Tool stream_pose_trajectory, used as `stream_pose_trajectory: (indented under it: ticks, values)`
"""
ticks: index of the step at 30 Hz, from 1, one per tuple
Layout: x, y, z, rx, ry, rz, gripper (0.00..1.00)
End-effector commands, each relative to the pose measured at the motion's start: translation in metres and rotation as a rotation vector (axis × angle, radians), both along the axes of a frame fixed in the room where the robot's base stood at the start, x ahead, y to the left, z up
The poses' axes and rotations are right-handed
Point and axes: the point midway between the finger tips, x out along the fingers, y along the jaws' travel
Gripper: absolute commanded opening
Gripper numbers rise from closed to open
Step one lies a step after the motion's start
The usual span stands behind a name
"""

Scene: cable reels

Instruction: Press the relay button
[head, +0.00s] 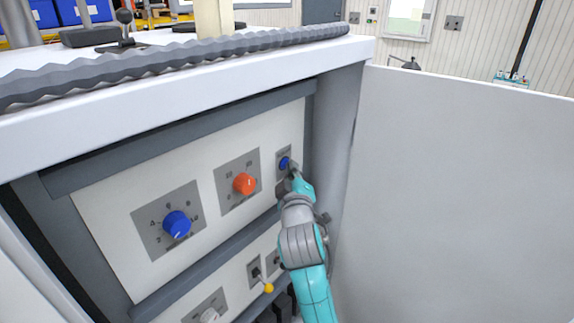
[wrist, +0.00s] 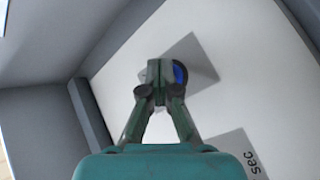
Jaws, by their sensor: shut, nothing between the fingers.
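A small blue button (head: 284,163) sits on a grey plate at the right end of the cabinet's upper panel; I take it to be the relay button. In the wrist view the button (wrist: 180,74) is partly hidden behind the fingertips. My gripper (head: 290,172) is shut and empty, with its tips right at the button. In the wrist view the closed fingertips of my gripper (wrist: 157,78) overlap the button's left side. I cannot tell whether they touch it or whether it is pressed in.
Left of the button are an orange knob (head: 244,184) and a blue knob (head: 177,224). Below are a yellow-tipped lever (head: 268,287) and a white knob (head: 209,315). An open white door (head: 460,190) stands on the right. A ribbed hose (head: 170,58) lies along the cabinet top.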

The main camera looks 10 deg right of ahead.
Motion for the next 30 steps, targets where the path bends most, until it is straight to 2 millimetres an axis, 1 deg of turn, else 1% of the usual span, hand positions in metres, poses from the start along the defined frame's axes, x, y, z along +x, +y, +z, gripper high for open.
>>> stream_pose_trajectory:
  ticks: [8, 18, 30]
  values:
    - [-0.002, -0.001, 0.000, 0.001, 0.000, 0.000, 0.00]
    - [-0.013, -0.010, 0.000, 0.000, 0.000, 0.000, 0.00]
    - [-0.017, -0.012, 0.000, 0.000, 0.001, -0.001, 0.00]
